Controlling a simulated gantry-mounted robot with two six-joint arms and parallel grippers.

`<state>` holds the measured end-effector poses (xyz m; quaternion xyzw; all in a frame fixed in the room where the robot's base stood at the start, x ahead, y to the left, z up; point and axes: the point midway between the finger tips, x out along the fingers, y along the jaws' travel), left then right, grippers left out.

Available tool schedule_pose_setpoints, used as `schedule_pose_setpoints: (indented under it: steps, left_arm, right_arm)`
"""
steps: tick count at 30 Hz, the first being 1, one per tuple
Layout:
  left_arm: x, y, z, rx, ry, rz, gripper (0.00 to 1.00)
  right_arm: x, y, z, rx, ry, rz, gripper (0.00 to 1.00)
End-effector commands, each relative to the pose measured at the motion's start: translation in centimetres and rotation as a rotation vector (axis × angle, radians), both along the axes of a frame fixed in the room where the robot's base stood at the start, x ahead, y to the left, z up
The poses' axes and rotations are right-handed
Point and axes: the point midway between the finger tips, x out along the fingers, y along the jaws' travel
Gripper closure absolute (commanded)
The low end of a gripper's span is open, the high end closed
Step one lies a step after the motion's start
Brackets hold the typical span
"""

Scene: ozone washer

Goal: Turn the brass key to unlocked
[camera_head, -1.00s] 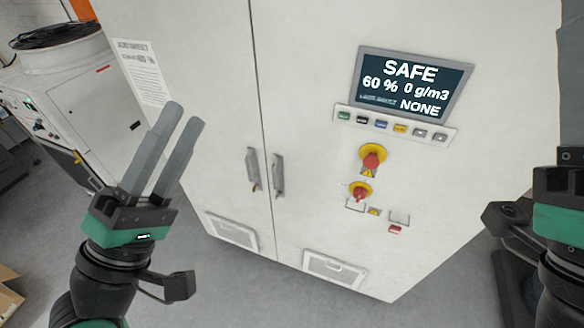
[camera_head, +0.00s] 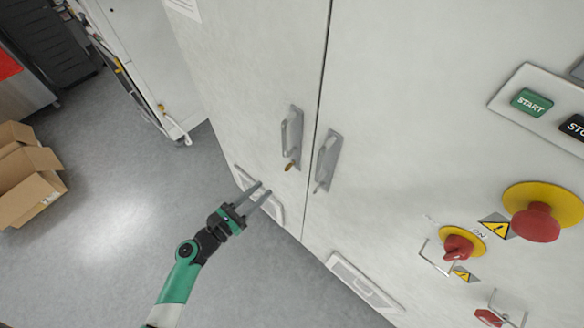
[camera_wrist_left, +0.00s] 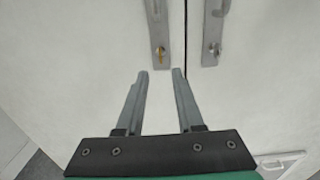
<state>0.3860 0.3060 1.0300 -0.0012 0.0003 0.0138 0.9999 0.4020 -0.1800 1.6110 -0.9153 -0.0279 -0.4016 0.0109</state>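The brass key (camera_head: 289,167) sits at the bottom of the left door's grey handle plate (camera_head: 293,134) in the head view. It also shows in the left wrist view (camera_wrist_left: 160,53), just beyond and between the fingertips. My left gripper (camera_head: 264,190) is open and empty, below and left of the key in the head view. In the left wrist view my left gripper (camera_wrist_left: 160,73) has its two fingers apart, with a gap between them, not touching the key. My right gripper is out of view.
The right door has its own handle (camera_head: 327,160) close beside. A red emergency button (camera_head: 535,222), a red rotary switch (camera_head: 457,248) and a green START button (camera_head: 531,102) are at the right. Vents (camera_head: 362,285) sit low on the doors. Cardboard boxes (camera_head: 30,180) stand on the floor at left.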

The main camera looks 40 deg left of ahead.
Motion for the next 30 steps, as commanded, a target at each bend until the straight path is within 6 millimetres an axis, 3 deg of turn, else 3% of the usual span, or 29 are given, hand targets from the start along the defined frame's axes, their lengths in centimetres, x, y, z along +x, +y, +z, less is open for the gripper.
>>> schedule_pose_setpoints:
  steps: [5, 12, 18, 29, 30]
  left_arm:
    - [1.8, 0.0, 0.2, 0.002, -0.002, -0.005, 0.64]
    - [7.2, 0.1, 0.1, 0.004, -0.003, -0.005, 0.64]
    - [10.6, 0.2, 0.1, 0.003, -0.002, -0.005, 0.64]
    - [11.6, 0.2, 0.2, 0.003, -0.001, -0.002, 0.64]
    - [11.6, 0.2, 0.2, 0.003, -0.001, -0.002, 0.67]
  right_arm:
    - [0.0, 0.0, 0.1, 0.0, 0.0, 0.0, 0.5]
    - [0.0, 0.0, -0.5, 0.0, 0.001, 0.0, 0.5]
    - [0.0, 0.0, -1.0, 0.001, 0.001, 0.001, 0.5]
    - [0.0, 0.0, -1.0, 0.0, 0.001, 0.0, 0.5]
    - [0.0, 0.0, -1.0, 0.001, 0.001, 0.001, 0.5]
